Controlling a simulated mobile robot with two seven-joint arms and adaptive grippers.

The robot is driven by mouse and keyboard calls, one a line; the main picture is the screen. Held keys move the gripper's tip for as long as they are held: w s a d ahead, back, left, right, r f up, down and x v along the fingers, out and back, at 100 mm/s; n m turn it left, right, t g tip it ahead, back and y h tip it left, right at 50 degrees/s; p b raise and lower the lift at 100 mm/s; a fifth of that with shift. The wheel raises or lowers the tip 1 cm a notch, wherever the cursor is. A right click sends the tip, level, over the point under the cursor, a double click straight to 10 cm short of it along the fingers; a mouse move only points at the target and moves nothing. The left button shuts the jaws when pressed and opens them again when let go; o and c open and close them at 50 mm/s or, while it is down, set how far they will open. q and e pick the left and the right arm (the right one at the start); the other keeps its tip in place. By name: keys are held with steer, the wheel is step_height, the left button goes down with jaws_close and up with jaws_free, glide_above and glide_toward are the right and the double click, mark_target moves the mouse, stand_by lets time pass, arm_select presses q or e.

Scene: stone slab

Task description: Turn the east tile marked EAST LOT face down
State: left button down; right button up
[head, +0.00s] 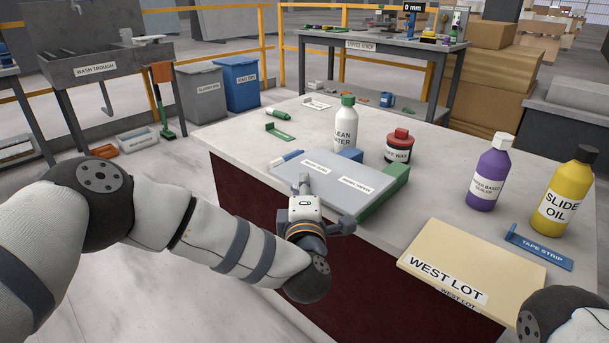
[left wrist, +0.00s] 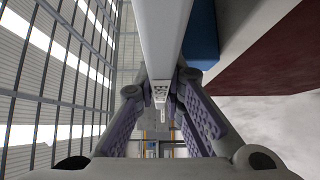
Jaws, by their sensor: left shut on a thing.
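A grey tile (head: 328,180) lies flat near the middle of the stone slab's front edge, with two small white labels too small to read surely. No EAST LOT marking is legible. My left gripper (head: 304,188) is at the tile's near edge, shut on it. In the left wrist view the tile (left wrist: 160,40) runs between the fingers of the left gripper (left wrist: 162,100). A green block (head: 385,192) and a blue block (head: 350,155) sit at the tile's right and far sides. A cream tile marked WEST LOT (head: 480,262) lies at the front right. My right gripper is not in view.
A white bottle (head: 346,128) and a red-lidded jar (head: 399,148) stand behind the grey tile. A purple bottle (head: 488,175), a yellow SLIDE OIL bottle (head: 564,195) and a blue TAPE STRIP piece (head: 540,249) are at the right. The slab's left part (head: 240,140) is mostly clear.

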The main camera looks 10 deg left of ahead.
arm_select(q)
steer(key=shift+f, duration=0.8)
steer(key=shift+r, duration=0.1)
steer(key=c, duration=1.6)
jaws_free()
steer(key=shift+c, duration=0.2)
steer(key=shift+o, duration=0.2)
